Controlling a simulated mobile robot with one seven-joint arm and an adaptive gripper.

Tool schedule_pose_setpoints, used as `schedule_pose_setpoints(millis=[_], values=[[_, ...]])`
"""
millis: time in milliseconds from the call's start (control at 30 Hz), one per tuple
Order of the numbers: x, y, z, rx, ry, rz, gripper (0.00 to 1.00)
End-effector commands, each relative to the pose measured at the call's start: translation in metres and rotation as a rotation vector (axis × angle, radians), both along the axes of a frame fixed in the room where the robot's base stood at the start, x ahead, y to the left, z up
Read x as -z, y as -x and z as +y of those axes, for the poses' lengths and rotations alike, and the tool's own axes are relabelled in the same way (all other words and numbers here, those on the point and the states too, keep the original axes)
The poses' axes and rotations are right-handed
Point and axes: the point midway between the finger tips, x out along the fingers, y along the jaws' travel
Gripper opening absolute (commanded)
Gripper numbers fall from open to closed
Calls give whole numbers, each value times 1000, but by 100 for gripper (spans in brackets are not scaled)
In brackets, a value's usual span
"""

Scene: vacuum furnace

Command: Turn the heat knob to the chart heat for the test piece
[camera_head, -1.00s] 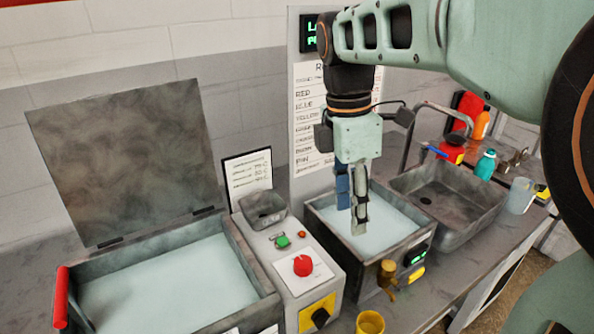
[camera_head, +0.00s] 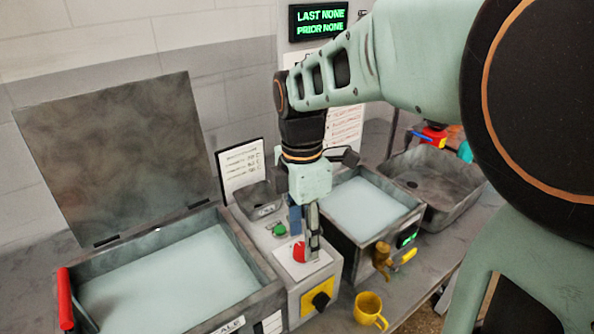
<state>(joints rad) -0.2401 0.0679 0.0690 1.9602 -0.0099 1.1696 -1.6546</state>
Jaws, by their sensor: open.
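The red knob (camera_head: 299,252) sits on a white plate on top of the grey control box (camera_head: 284,279) between two baths. My gripper (camera_head: 308,240) is open, pointing down at the knob's right side. Its fingers partly hide the knob, and I cannot tell whether they touch it. A white card (camera_head: 242,165) with printed lines stands behind the box; its text is too small to read. A larger printed chart (camera_head: 345,138) on the back panel is mostly hidden by my arm. I cannot make out a test piece.
A green button (camera_head: 279,230) and a black knob on a yellow plate (camera_head: 319,300) are on the box. An open-lidded bath (camera_head: 258,300) stands left, a smaller bath (camera_head: 335,222) right. A yellow mug (camera_head: 369,308) stands in front. The display (camera_head: 318,21) reads LAST NONE, PRIOR NONE.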

Motion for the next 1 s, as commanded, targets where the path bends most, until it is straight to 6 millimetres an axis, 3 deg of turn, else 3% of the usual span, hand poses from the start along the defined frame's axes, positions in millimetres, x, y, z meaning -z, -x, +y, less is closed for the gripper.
schedule_pose_setpoints(millis=[200,467,867,1000], values=[[17,1,0,0,0,0,44],[18,1,0,0,0,-1,44],[18,1,0,0,0,-1,2],[18,1,0,4,0,-1,2]])
